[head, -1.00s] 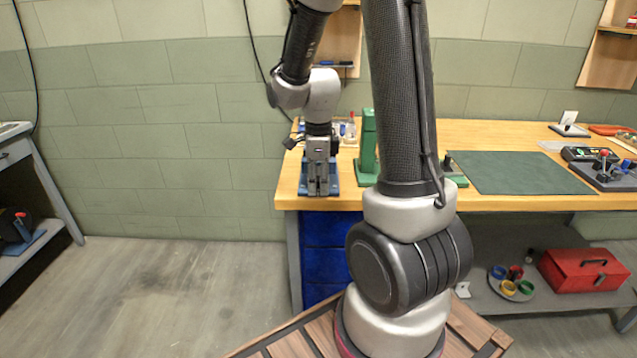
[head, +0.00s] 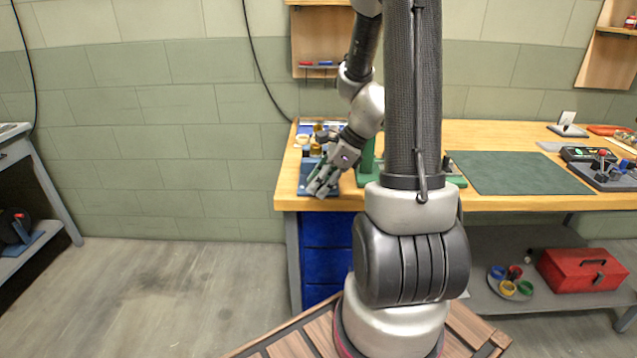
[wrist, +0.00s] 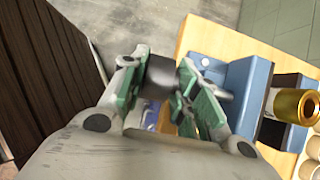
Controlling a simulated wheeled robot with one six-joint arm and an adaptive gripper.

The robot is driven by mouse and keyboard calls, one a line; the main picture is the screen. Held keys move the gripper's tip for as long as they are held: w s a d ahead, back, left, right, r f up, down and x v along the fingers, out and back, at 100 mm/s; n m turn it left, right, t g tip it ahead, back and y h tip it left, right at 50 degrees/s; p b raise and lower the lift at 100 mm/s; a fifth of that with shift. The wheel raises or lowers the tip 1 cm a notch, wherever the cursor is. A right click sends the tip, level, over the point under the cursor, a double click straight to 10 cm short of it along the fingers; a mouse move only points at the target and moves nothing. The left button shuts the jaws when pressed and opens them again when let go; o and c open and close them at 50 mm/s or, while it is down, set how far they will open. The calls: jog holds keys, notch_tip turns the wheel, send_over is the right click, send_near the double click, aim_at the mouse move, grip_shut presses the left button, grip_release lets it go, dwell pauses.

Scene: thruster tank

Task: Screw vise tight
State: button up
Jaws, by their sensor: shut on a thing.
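The blue vise (head: 305,178) stands at the left front corner of the wooden bench, partly hidden by my gripper. In the wrist view the vise (wrist: 238,75) is right of my fingers, with a brass-coloured cylinder (wrist: 297,106) between its dark jaws. My gripper (head: 323,180) comes in tilted from the upper right at the vise's front. In the wrist view my gripper (wrist: 164,68) has its green-padded fingers shut on a dark round knob (wrist: 158,80), seemingly the vise's screw handle.
A green stand (head: 367,155) is close right of the vise, partly behind my arm. Small parts sit behind the vise. A green mat (head: 515,172) lies clear on the bench (head: 480,135). A control box with a joystick (head: 605,172) is far right.

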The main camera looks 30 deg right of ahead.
jog(key=t+y, duration=0.1)
jog(key=y, duration=0.1)
jog(key=t+y, duration=0.1)
jog(key=f+t+y, duration=0.1)
jog(key=y, duration=0.1)
jog(key=shift+s+t+y, duration=0.3)
jog(key=shift+s, duration=0.1)
jog(key=shift+o, duration=0.2)
jog(key=t+y, duration=0.3)
jog(key=y, duration=0.1)
jog(key=shift+f, duration=0.1)
jog(key=shift+y, duration=0.4)
jog(key=o, duration=0.8)
jog(key=shift+d, duration=0.1)
jog(key=shift+s+d, duration=0.1)
jog(key=shift+d, duration=0.15)
jog(key=v, duration=1.1)
jog(key=shift+s, duration=0.2)
